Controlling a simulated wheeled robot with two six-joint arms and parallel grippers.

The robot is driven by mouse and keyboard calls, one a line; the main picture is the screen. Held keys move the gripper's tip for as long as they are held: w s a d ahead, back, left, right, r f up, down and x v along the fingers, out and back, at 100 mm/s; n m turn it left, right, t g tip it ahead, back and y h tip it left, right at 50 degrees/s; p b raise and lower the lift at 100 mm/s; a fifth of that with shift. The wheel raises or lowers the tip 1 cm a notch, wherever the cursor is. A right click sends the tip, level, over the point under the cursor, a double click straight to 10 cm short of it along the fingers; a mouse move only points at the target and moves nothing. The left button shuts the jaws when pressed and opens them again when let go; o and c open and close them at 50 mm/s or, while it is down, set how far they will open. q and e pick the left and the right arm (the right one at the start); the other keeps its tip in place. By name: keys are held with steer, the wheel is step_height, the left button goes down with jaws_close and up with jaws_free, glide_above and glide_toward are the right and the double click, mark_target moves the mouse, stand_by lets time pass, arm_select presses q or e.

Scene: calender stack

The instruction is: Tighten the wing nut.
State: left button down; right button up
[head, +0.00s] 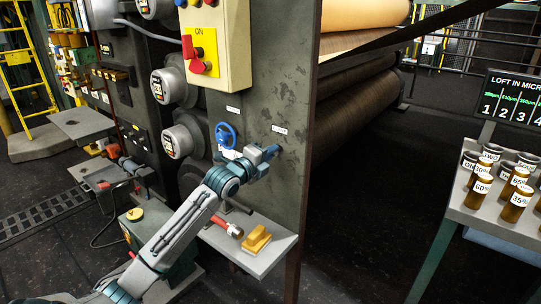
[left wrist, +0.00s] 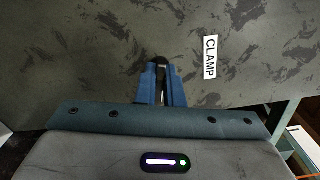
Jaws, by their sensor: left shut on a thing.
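My left gripper (head: 270,152) reaches to the grey upright panel (head: 262,60), just below a small white label. In the left wrist view the blue fingers of the gripper (left wrist: 161,78) are closed around a small dark part, which I take for the wing nut (left wrist: 161,61). Only its dark rounded end shows past the fingers; its wings are hidden. The white CLAMP label (left wrist: 210,57) is on the panel just right of the fingers. In the head view the fingers hide the wing nut. My right gripper is not in view.
A blue handwheel (head: 226,134) is on the panel left of the gripper. A shelf (head: 268,262) below carries a yellow block (head: 257,240) and a red-ended tool (head: 228,227). A yellow control box (head: 216,45) is above. A table with labelled jars (head: 516,203) stands at right.

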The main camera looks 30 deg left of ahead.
arm_select(q)
steer(key=shift+f+m, duration=0.2)
steer(key=shift+m, duration=0.9)
steer(key=c, duration=1.6)
jaws_free()
steer(key=shift+o, duration=0.2)
steer(key=shift+s+r, duration=0.1)
steer(key=s, duration=1)
steer(key=shift+s+a, duration=0.35)
steer(key=shift+a, duration=0.05)
